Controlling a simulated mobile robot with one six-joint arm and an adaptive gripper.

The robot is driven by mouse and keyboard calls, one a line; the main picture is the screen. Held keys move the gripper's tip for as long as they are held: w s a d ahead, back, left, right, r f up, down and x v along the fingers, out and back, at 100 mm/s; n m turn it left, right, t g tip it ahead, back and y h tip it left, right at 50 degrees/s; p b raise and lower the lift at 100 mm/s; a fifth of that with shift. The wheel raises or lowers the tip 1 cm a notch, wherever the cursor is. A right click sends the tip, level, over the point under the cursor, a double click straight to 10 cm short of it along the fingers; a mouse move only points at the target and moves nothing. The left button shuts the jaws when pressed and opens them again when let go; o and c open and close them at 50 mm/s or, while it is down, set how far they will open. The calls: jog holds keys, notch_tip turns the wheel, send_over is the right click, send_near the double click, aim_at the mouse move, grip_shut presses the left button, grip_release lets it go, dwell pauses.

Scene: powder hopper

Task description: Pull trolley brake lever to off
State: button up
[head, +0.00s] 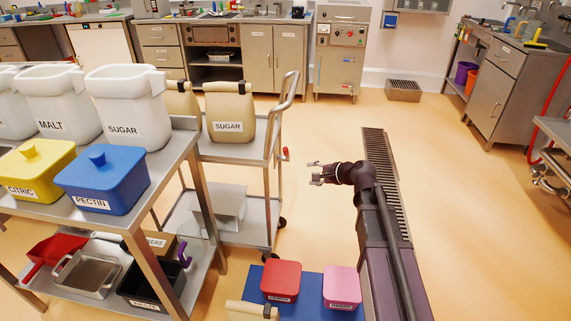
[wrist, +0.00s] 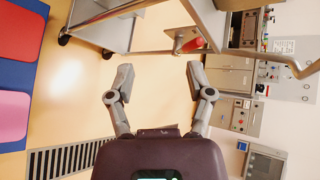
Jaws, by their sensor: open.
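The metal trolley (head: 262,140) stands left of my gripper, with a curved handle at its right end. A small red lever (head: 286,153) sticks out from the trolley's right side, below the handle. In the wrist view the red lever (wrist: 193,44) shows beyond the fingertips, right of centre, by a metal plate. Whether it is at on or off cannot be read. My gripper (head: 313,173) is open and empty, to the right of the lever and apart from it. In the wrist view both fingers of my gripper (wrist: 159,75) are spread, with floor between them.
A sugar sack (head: 231,112) stands on the trolley's upper shelf. A steel table (head: 186,150) with tubs is at the left. A blue mat (head: 311,289) with red and pink boxes lies in front. A floor grate (head: 383,165) runs beside my arm.

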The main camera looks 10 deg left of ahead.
aim_at(288, 153)
jog(key=w+f+m+t+y+b, duration=0.1)
jog(key=w+f+m+t+b, duration=0.2)
jog(key=w+m+b, duration=0.2)
jog(key=w+a+f+m+t+y+b, duration=0.1)
jog(key=w+f+m+t+b, duration=0.2)
jog(key=w+m+b, duration=0.3)
jog(key=f+b, duration=0.1)
jog(key=b, duration=0.2)
jog(key=shift+a, duration=0.2)
jog(key=shift+w+a, duration=0.1)
jog(key=shift+w, duration=0.05)
jog(key=x, duration=1.3)
jog(key=shift+w+a, duration=0.15)
jog(key=shift+a, duration=0.1)
jog(key=shift+c, duration=0.2)
grip_shut()
